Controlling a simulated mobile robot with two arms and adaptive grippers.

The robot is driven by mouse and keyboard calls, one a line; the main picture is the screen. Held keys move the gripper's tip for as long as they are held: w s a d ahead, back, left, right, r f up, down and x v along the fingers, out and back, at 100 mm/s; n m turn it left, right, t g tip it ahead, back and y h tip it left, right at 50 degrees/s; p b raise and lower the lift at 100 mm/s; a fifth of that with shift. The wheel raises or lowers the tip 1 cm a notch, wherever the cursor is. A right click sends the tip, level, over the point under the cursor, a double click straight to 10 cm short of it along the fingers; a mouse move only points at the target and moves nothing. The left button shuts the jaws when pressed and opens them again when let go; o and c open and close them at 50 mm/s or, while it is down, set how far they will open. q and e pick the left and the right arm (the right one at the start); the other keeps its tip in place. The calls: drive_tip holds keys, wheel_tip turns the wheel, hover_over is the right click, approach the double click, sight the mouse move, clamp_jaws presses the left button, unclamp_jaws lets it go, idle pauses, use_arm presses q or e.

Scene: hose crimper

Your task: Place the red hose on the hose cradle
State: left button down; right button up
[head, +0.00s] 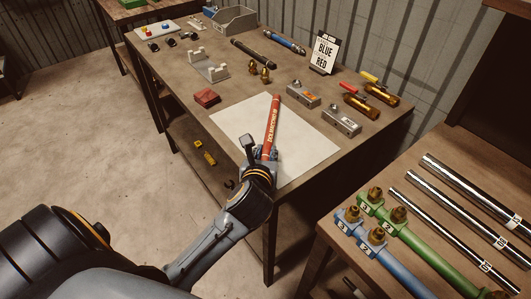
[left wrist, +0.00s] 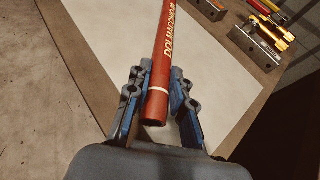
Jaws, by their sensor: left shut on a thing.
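The red hose (head: 272,122) has pale lettering and extends from my left gripper over the white sheet, toward the back of the table. My left gripper (head: 262,160) is shut on the hose near its near end. In the left wrist view, the red hose (left wrist: 163,62) lies between the two blue fingers of the left gripper (left wrist: 160,100). Whether the hose touches the sheet is hard to tell. A light grey bracket with two upright ends (head: 209,68), seemingly the hose cradle, stands empty at the table's back left. My right gripper is not in view.
A dark red block (head: 207,97) lies between sheet and bracket. A black hose (head: 253,53), a blue hose (head: 285,42), brass fittings (head: 260,73), grey blocks (head: 303,94) and a sign (head: 324,53) occupy the back and right. The white sheet (head: 310,140) is otherwise clear.

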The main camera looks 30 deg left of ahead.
use_arm(q)
drive_tip(key=c, duration=1.2)
unclamp_jaws()
drive_tip(key=shift+o, duration=0.2)
